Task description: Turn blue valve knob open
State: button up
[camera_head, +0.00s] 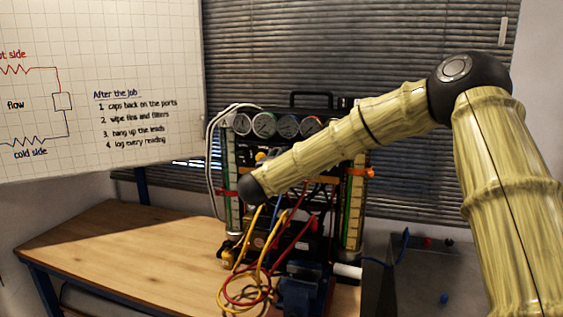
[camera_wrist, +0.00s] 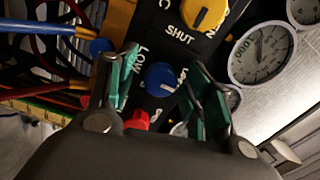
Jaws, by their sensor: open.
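The blue valve knob (camera_wrist: 161,79) is on the black panel of the gauge rig, in the middle of the wrist view. It is round with a pale pointer mark. My gripper (camera_wrist: 160,75) is open, with one green-padded finger on each side of the blue knob. I cannot tell whether either finger touches it. In the head view the gauge rig (camera_head: 297,148) stands on the table, and my arm hides the knob and most of the panel. My gripper cannot be made out there.
A yellow knob (camera_wrist: 205,14) sits above the blue one beside the word SHUT. A red knob (camera_wrist: 138,121) is just below. Pressure gauges (camera_wrist: 262,52) are at the right. Yellow and red hoses (camera_head: 250,265) hang before the rig. The wooden table (camera_head: 125,250) is clear at left.

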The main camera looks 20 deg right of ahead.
jog(key=v, duration=1.1)
jog(key=shift+r, duration=0.1)
